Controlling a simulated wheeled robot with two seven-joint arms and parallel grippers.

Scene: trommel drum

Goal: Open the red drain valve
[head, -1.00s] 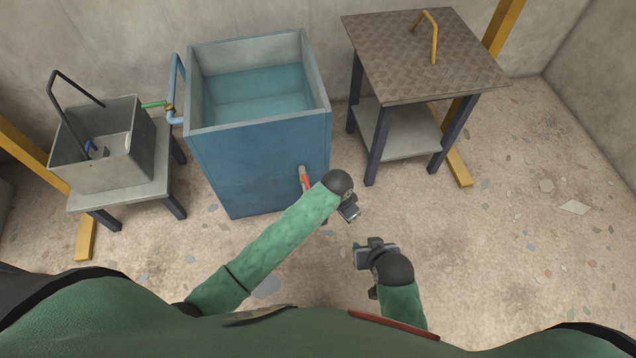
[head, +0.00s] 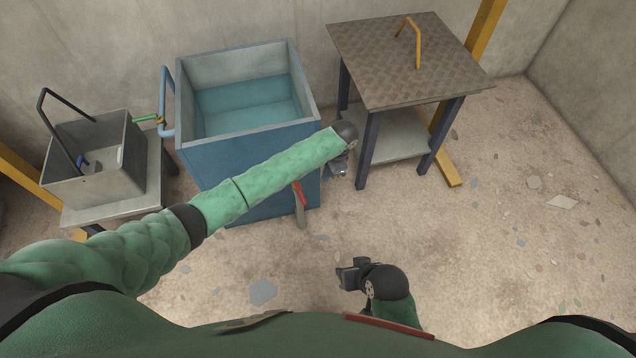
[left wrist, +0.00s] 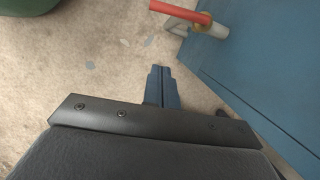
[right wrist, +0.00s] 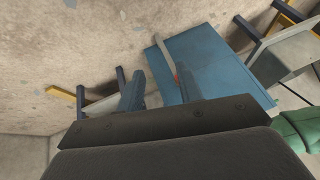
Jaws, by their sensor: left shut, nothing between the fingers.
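The red drain valve handle (head: 299,193) sits on a short pale drain pipe (head: 300,216) low on the front of the blue tank (head: 250,150). In the left wrist view the red handle (left wrist: 182,12) runs roughly along the pipe (left wrist: 208,28), over a brass-coloured fitting. My left gripper (head: 337,173) is right of the valve, by the tank's right side, apart from the handle. In the left wrist view its fingers (left wrist: 162,70) are together and empty. My right gripper (head: 345,275) is open and empty, low over the floor; its fingers (right wrist: 155,78) stand apart in the right wrist view.
A table with a brown patterned top (head: 400,60) and lower shelf stands right of the tank, close to my left gripper. A grey bin (head: 95,160) on a small stand is at left, with a blue pipe (head: 166,100) between. The floor at front right is clear.

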